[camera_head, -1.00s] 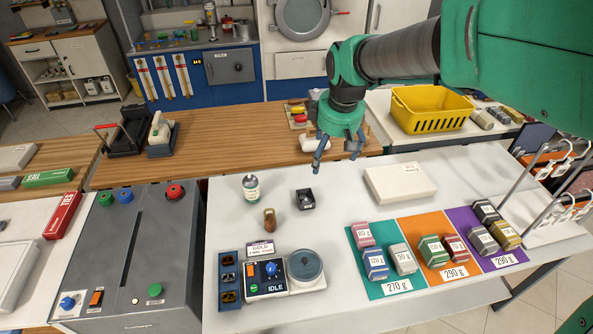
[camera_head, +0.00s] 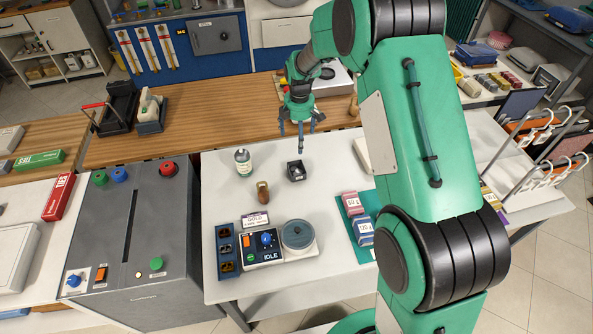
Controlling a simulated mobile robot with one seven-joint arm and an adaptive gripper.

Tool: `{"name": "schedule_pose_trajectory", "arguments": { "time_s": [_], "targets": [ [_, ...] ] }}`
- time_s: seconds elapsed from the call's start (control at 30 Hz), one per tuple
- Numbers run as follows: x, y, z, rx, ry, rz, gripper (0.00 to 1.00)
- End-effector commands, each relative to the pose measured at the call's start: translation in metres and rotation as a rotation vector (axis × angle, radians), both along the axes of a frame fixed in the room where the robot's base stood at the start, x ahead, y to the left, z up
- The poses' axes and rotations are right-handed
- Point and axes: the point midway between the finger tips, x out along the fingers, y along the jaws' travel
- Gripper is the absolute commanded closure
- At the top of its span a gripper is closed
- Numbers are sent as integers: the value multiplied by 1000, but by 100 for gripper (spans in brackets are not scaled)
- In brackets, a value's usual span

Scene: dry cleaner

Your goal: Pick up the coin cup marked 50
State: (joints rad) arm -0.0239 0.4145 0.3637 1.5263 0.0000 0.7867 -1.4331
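No marking 50 is readable. A small black open box (camera_head: 296,171) with something pale inside stands alone on the white table.
A scale with a round pan (camera_head: 298,235) and a control box (camera_head: 262,248) stands beside the rack. My arm hides much of the coloured mats at right.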

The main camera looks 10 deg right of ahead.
Motion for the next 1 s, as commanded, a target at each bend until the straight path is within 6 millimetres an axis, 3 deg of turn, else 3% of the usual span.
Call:
{"name": "schedule_pose_trajectory", "arguments": {
  "time_s": [0.1,0.3,0.83,1.0],
  "targets": [
    [11,1,-32,-3,24,69,11],
    [21,3,-65,-5,46,146,11],
    [23,3,-75,-5,51,165,11],
    [22,3,-87,-5,53,165,11]
  ]
}}
